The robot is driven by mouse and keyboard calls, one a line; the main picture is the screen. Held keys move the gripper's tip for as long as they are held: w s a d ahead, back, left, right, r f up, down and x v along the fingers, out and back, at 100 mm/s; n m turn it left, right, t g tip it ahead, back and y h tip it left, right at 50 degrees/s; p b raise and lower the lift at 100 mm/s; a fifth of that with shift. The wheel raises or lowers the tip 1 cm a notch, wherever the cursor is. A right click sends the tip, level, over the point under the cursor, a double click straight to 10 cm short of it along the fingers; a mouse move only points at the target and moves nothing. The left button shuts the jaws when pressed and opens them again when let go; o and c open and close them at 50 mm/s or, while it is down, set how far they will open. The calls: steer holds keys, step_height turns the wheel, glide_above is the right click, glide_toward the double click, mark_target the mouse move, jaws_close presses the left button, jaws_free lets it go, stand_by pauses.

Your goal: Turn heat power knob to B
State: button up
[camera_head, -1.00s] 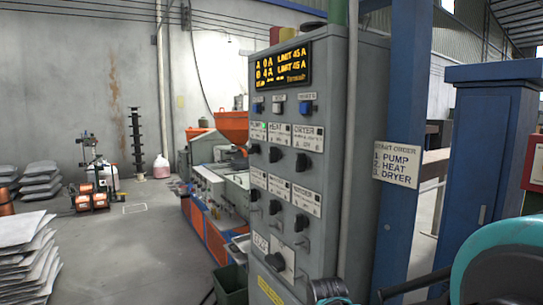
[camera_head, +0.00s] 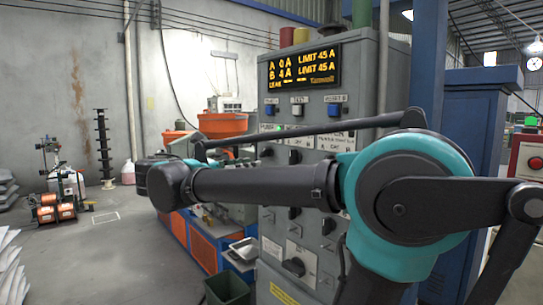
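The grey control cabinet (camera_head: 377,78) stands in the middle. Its display (camera_head: 304,68) shows A at 0 A and B at 4 A, each with LIMIT 45 A. Below are rows of labelled dark knobs. The knob in the middle, HEAT column (camera_head: 294,157) shows just above my forearm; its pointer direction is too small to tell. A lower knob in that column (camera_head: 294,212) shows beneath the forearm. My arm crosses in front of the panel and hides parts of both knob rows. My gripper's fingers are not visible.
A larger knob (camera_head: 293,267) sits low on the panel. A green bin (camera_head: 228,287) stands at the cabinet's foot. A blue cabinet (camera_head: 478,108) stands right. The left floor (camera_head: 110,260) is mostly open.

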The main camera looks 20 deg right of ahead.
steer(key=r+x, duration=0.1)
steer(key=x, duration=1.5)
steer(key=shift+w+d, duration=0.3)
steer(key=shift+r, duration=0.1)
jaws_close()
